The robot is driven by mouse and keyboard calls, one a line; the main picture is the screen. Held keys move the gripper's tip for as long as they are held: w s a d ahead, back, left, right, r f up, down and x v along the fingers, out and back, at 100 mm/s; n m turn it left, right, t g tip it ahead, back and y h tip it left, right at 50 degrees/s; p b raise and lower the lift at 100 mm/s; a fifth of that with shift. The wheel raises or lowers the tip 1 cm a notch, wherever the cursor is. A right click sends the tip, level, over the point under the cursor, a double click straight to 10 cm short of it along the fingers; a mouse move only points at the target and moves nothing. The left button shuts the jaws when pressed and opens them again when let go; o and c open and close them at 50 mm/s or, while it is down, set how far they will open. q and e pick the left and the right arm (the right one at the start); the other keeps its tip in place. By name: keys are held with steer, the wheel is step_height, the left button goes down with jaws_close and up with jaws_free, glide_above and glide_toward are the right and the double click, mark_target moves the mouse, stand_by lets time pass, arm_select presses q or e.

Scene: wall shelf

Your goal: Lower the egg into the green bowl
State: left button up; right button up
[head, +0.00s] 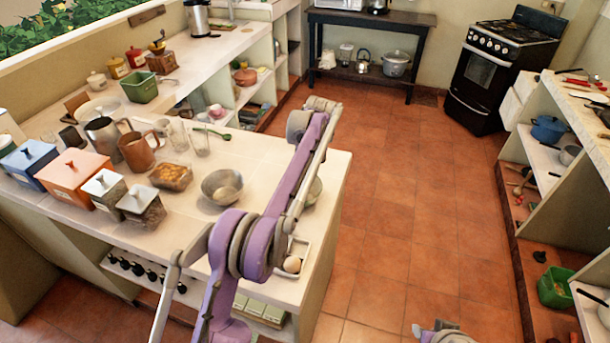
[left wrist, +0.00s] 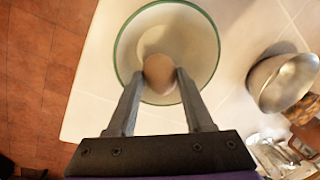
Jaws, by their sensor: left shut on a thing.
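The bowl with a green rim (left wrist: 205,42) is pale inside and lies below my left gripper (left wrist: 160,80) in the left wrist view. My left gripper is shut on a brown egg (left wrist: 158,68), held between its two fingertips over the bowl's inside. I cannot tell whether the egg touches the bowl. In the head view, the bowl (head: 314,190) shows partly behind my purple left arm, near the counter's right edge, and the arm hides the gripper and held egg. Only a small part of my right arm shows at the bottom edge.
A steel bowl (head: 222,187) stands left of the green-rimmed one and also shows in the left wrist view (left wrist: 284,80). A white tray (head: 304,246) with an egg (head: 292,264) sits nearer. Jars, mugs and glasses crowd the counter's left. Open floor lies right.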

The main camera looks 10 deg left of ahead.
arm_select(q)
steer(key=shift+f, duration=0.7)
stand_by(0.4)
steer(key=o, duration=0.9)
steer(key=shift+c, duration=0.2)
steer(key=shift+r, duration=0.1)
